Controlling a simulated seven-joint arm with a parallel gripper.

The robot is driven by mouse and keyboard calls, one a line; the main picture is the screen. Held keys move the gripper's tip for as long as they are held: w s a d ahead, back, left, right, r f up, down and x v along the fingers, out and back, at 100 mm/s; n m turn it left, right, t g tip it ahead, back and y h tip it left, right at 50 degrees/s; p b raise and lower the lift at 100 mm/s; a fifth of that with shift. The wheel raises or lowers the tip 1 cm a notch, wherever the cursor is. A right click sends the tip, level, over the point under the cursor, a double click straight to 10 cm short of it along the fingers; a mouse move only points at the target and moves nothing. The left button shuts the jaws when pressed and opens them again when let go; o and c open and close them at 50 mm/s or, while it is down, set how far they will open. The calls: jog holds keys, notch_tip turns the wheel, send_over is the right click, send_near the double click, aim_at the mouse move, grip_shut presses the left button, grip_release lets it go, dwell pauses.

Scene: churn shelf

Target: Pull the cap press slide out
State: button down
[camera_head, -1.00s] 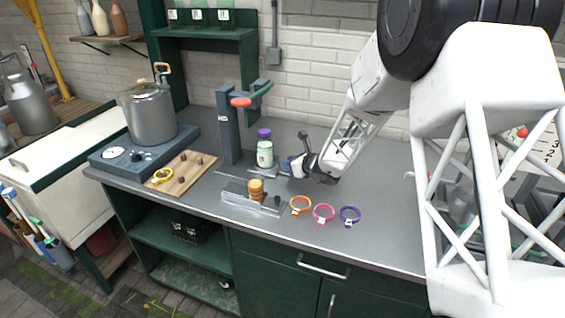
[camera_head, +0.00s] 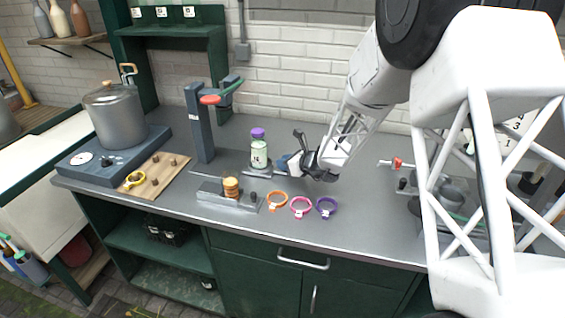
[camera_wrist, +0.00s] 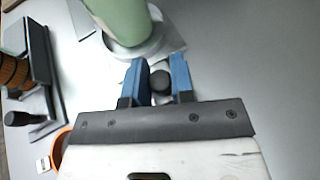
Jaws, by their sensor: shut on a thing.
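The cap press is a dark grey column (camera_head: 200,125) with a red and green lever (camera_head: 212,98) on its arm. Its slide is a flat grey plate (camera_wrist: 168,42) to the column's right, carrying a pale green bottle (camera_head: 259,155) with a purple cap. In the wrist view the bottle (camera_wrist: 118,18) stands upright on a round seat. My gripper (camera_wrist: 160,84) has its blue fingers shut on the dark slide knob (camera_wrist: 160,74) at the plate's near end. The head view shows my gripper (camera_head: 283,164) just right of the bottle; it hides the knob there.
Orange (camera_head: 277,200), pink (camera_head: 301,207) and purple (camera_head: 326,207) rings lie in front of my gripper. A grey fixture with an amber stack (camera_head: 231,187) stands left of them. A pot (camera_head: 116,116) stands at the left. Counter right of my gripper is clear up to a red-handled item (camera_head: 397,163).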

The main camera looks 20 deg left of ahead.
jog(key=c, duration=1)
grip_release()
jog(key=shift+d+r, duration=0.1)
jog(key=shift+v, duration=3.45)
jog(key=shift+s+d, duration=0.15)
jog(key=shift+d, duration=0.1)
jog(key=shift+r, duration=0.1)
